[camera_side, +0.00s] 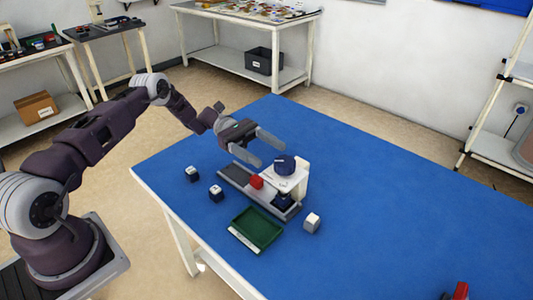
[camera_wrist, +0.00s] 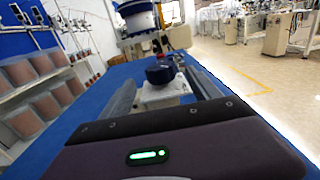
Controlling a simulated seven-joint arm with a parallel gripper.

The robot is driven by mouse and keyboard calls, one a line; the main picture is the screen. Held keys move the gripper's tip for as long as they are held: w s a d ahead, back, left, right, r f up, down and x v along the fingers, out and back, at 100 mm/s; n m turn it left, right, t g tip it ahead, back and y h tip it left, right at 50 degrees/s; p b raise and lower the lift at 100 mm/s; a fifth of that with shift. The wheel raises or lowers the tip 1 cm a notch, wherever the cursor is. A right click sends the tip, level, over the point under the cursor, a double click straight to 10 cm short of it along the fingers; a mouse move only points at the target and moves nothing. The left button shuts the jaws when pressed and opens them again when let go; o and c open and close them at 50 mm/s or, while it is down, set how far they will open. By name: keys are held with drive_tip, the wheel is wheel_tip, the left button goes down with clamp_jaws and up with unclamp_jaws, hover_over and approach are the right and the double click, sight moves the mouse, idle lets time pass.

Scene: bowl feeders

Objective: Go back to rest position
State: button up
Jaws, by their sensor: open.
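My gripper (camera_side: 264,147) is open and empty in the side view. Its two grey fingers are spread and hang above the table, just behind and to the left of the feeder. The feeder is a white stand (camera_side: 300,180) with a dark blue round top (camera_side: 284,165). A grey base rail (camera_side: 236,178) with a red block (camera_side: 256,181) on it runs at its foot. In the wrist view, the gripper's fingers (camera_wrist: 162,97) stand apart, with a blue knob-like part (camera_wrist: 160,72) and white body seen between and beyond them.
A green tray (camera_side: 257,229) lies in front of the feeder. Small white-and-dark cubes stand on the blue table (camera_side: 400,200): two at left (camera_side: 192,173) (camera_side: 216,192) and a pale one at right (camera_side: 312,222). A red-and-black object (camera_side: 459,291) is at the front right. The table's right side is largely clear.

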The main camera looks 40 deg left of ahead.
drive_tip(key=s+d+r+m+g+y, duration=0.1)
drive_tip(key=s+d+r+m+y, duration=0.3)
drive_tip(key=r, duration=0.4)
drive_tip(key=s+d+r+m+g+y, duration=0.1)
drive_tip(key=s+d+r+m+y, duration=0.1)
drive_tip(key=s+r+m+y, duration=0.45)
drive_tip(key=s+a+r+m+t+y, duration=0.2)
drive_tip(key=s+r+m+t+y, duration=0.1)
drive_tip(key=s, duration=0.7)
drive_tip(key=s+a+r+m+t+y, duration=0.2)
drive_tip(key=s+r+m+t+y, duration=0.1)
drive_tip(key=s, duration=0.8)
drive_tip(key=shift+s+a+m+t+y, duration=0.25)
drive_tip(key=shift+m+t+y, duration=0.4)
drive_tip(key=shift+t, duration=0.45)
drive_tip(key=shift+r, duration=0.1)
